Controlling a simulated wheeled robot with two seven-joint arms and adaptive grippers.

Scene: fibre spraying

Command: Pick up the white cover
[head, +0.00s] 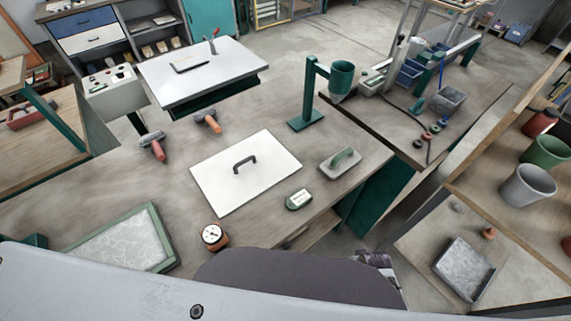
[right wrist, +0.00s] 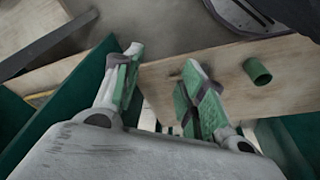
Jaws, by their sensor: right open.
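The white cover (head: 222,189) is a flat white panel lying on the wooden workbench, in the middle of the head view. A black arched handle (head: 245,163) stands up from its centre. My right gripper (right wrist: 162,76) shows in the right wrist view with its two green-padded fingers spread apart and nothing between them. The white cover cannot be made out in that view, so the gripper is away from it. My left gripper is not in view.
A trowel-like float (head: 340,163) and a small green-white device (head: 299,199) lie right of the cover. A round gauge (head: 213,236) and a green-framed tray (head: 125,242) are nearer. A green stand with a cup (head: 342,78) rises behind.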

